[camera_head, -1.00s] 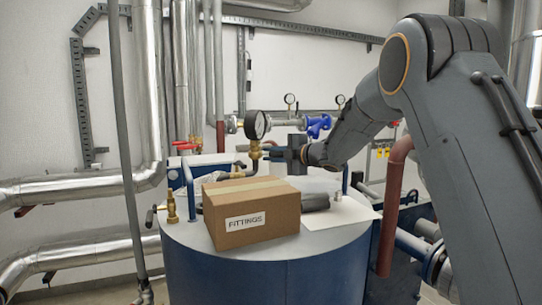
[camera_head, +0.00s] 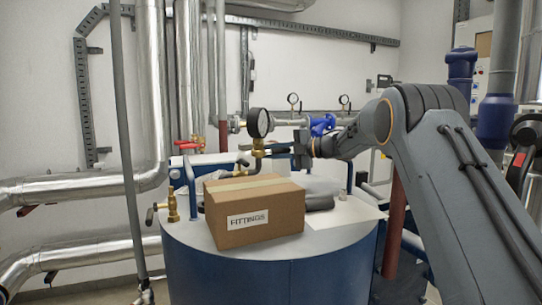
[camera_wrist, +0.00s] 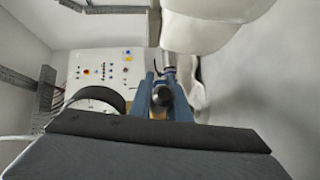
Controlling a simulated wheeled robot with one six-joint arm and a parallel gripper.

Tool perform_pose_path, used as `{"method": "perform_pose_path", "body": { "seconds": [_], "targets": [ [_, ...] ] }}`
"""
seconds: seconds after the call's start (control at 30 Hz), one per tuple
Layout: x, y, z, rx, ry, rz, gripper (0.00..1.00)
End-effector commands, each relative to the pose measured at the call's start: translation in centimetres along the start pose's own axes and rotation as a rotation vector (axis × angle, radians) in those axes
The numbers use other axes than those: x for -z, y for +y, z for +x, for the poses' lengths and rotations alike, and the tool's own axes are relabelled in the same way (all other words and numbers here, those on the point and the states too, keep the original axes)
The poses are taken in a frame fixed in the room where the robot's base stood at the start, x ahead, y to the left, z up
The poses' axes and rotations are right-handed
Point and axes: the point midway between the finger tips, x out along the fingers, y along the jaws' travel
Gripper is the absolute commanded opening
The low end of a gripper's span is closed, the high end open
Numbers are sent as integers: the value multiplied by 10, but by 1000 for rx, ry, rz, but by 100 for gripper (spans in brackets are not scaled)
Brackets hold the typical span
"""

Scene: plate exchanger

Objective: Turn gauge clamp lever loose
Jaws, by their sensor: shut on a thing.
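The round pressure gauge (camera_head: 259,122) with a black rim stands upright on a brass fitting (camera_head: 258,148) above the blue tank. It also shows at the left in the wrist view (camera_wrist: 97,97). My gripper (camera_head: 272,151) reaches in from the right, just below and beside the gauge. In the wrist view its two blue-grey fingers (camera_wrist: 162,92) close around a dark, round-ended piece (camera_wrist: 162,97), which seems to be the gauge clamp lever. How far the lever is turned I cannot tell.
A cardboard box marked FITTINGS (camera_head: 254,213) stands on the tank top (camera_head: 205,240) in front of the gauge. A white sheet (camera_head: 345,212) lies to its right. Red-handled valves (camera_head: 190,145) are at the left, and a blue valve (camera_head: 322,125) is behind the gripper.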

Motion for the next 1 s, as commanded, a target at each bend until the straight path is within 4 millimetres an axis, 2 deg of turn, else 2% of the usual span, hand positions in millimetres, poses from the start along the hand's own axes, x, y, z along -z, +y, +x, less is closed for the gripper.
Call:
{"method": "perform_pose_path", "body": {
  "seconds": [0.23,0.27,0.37,0.73,1.0],
  "targets": [
    [0,1,0,-1,0,-2,0],
    [0,1,0,-1,0,-2,18],
    [0,1,0,-1,0,-2,35],
    [-1,0,-5,-1,-2,-1,35],
    [-1,0,-45,-1,-3,-2,35]
  ]
}}
